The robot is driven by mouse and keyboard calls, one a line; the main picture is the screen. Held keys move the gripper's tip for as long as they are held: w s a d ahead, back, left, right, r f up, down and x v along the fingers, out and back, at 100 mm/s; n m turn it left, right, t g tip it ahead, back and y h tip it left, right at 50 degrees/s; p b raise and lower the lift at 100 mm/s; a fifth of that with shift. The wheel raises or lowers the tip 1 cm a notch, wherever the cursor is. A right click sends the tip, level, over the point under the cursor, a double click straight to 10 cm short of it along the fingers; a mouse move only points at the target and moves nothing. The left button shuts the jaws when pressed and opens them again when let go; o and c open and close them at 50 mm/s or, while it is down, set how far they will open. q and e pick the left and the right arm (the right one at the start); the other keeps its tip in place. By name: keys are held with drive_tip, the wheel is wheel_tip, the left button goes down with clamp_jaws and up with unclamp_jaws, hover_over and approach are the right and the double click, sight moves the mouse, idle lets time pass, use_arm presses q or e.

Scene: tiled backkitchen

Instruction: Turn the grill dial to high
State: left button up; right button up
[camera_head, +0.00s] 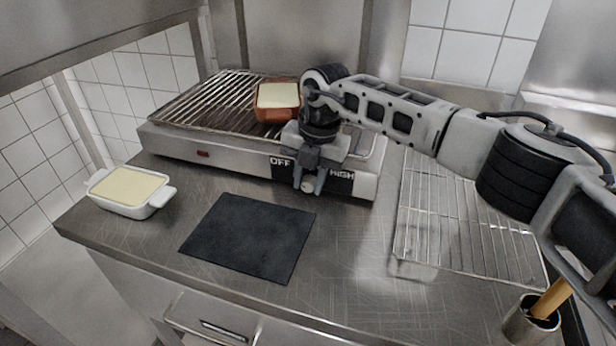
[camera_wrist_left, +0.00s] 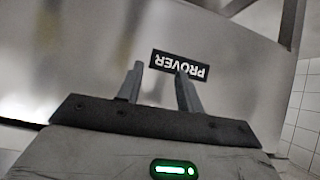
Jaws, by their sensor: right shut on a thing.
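The grill (camera_head: 225,150) stands at the back of the counter with a wire grate on top. Its front panel has a black label reading OFF at the left and HIGH at the right. My right gripper (camera_head: 309,184) reaches down to this label and is shut on the grill dial (camera_head: 308,186), a small pale knob between the two words. The gripper mostly covers the dial, so its exact setting is hard to tell.
A brown dish with pale filling (camera_head: 277,101) sits on the grate. A white dish (camera_head: 130,191) stands at the counter's left. A black mat (camera_head: 249,237) lies in front of the grill. A wire rack (camera_head: 465,222) and a metal pot (camera_head: 530,322) with a wooden handle are at the right.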

drive_tip(key=shift+d+f+t+y+b, duration=0.25)
drive_tip(key=shift+t+y+b, duration=0.05)
drive_tip(key=shift+y+b, duration=0.35)
drive_tip(key=shift+s+r+y, duration=0.1)
drive_tip(key=shift+r+y, duration=0.05)
drive_tip(key=shift+y, duration=0.4)
drive_tip(key=o, duration=1)
drive_tip(key=b+v, duration=0.1)
drive_tip(key=v, duration=0.7)
drive_tip(key=b+v, duration=0.1)
drive_tip(key=v, duration=0.7)
drive_tip(key=shift+s, duration=0.2)
